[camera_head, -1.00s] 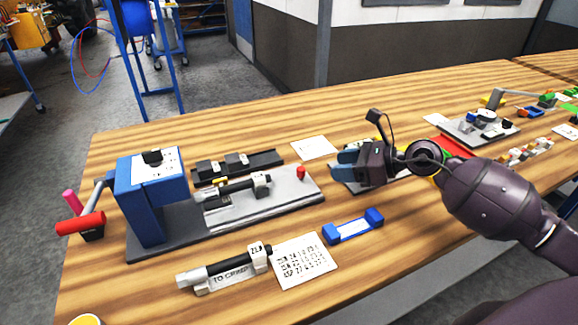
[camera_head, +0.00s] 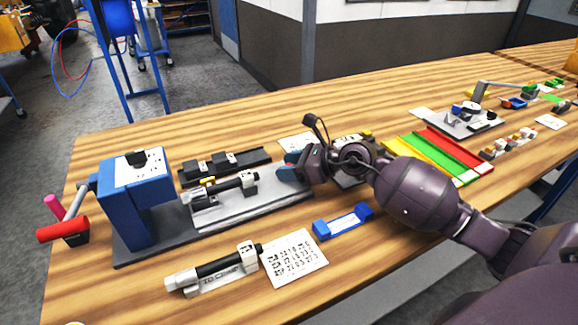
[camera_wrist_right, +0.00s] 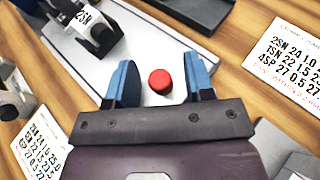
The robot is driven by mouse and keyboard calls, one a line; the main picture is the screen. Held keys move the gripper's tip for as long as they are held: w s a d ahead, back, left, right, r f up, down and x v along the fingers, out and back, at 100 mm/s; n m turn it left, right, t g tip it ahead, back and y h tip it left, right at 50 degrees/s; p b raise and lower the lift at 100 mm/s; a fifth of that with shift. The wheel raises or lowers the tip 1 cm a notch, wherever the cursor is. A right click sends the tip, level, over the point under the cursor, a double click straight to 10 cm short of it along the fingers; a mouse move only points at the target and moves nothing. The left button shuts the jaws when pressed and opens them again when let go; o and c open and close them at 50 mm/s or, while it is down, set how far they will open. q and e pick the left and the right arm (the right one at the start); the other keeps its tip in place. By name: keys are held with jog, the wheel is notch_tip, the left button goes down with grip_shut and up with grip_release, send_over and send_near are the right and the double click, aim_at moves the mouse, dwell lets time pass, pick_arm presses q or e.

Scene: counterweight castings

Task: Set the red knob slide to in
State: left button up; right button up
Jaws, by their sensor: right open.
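The red knob (camera_wrist_right: 160,80) shows from above in the right wrist view, on the pale grey slide plate (camera_wrist_right: 192,38). My right gripper (camera_wrist_right: 160,84) is open, with one blue finger on each side of the knob and a gap to each. In the head view the right gripper (camera_head: 288,172) is over the right end of the slide plate (camera_head: 262,207) and hides the knob. The plate runs along the dark base of the blue machine (camera_head: 140,205). My left gripper is not in view.
The blue machine has a crank with a red handle (camera_head: 63,228) at left. A black rail (camera_head: 226,165) lies behind the plate. In front lie a hose piece in a holder (camera_head: 212,271), a printed card (camera_head: 293,258) and a blue holder (camera_head: 343,221). Coloured trays (camera_head: 440,150) stand right.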

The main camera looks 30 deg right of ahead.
aim_at(257, 180)
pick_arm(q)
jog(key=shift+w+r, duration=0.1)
pick_arm(e)
grip_shut()
jog(key=shift+a+r, duration=0.1)
jog(key=shift+a, duration=0.1)
jog(key=shift+w+a+r+p, duration=0.1)
jog(key=shift+a+r+p, duration=0.05)
jog(key=shift+a+p, duration=0.4)
jog(key=shift+a+r+p, duration=0.15)
jog(key=shift+a+p, duration=0.3)
jog(key=shift+a, duration=0.2)
jog(key=a+p, duration=0.2)
jog(key=a, duration=0.2)
jog(key=shift+w+f, duration=0.1)
jog(key=shift+w, duration=0.05)
jog(key=shift+a+f, duration=0.1)
jog(key=shift+a, duration=0.2)
jog(key=shift+a+f, duration=0.2)
grip_release()
jog(key=shift+a, duration=0.2)
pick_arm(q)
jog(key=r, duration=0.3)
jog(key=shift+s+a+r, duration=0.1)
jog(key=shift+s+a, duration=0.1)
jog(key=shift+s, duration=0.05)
pick_arm(e)
jog(key=shift+d, duration=0.1)
